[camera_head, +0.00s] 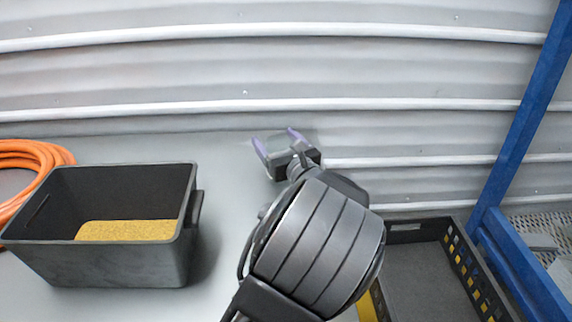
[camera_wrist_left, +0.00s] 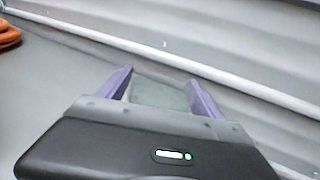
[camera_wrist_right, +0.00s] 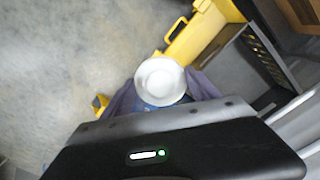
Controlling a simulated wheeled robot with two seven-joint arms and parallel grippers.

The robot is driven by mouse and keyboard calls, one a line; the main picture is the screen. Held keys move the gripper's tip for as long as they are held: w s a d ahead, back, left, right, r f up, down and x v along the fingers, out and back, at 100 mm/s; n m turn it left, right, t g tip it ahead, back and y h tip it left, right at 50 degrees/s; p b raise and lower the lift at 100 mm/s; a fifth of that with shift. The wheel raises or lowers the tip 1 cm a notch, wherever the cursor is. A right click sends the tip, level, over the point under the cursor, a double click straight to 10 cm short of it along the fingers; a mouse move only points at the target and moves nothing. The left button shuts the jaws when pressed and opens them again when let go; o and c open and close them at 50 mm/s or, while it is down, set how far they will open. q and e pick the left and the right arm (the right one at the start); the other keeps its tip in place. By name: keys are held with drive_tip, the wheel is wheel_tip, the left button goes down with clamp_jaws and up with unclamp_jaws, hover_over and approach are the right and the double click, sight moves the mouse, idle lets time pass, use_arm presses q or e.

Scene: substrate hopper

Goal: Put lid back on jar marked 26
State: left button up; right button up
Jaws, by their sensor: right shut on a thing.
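My left gripper (camera_head: 279,142) is over the grey table near the corrugated wall, its purple fingers wide apart. A dull grey-green, see-through-looking thing (camera_wrist_left: 158,95) shows between these fingers; I cannot tell if it is a jar or whether the fingers touch it. My right gripper (camera_wrist_right: 155,98) is shut on a round white lid-like thing (camera_wrist_right: 160,78) with a raised rim, and a bit of blue shows beneath it. The right gripper is out of the head view. No number 26 is legible in any view.
A dark bin (camera_head: 100,270) with yellow grain stands on the table (camera_head: 225,200) at left, beside an orange hose (camera_head: 35,155). A black crate (camera_head: 410,228) and blue post (camera_head: 515,150) are at right. The right wrist view shows yellow framework (camera_wrist_right: 205,30) over concrete floor (camera_wrist_right: 70,50).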

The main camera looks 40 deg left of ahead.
use_arm(q)
clamp_jaws()
idle(0.7)
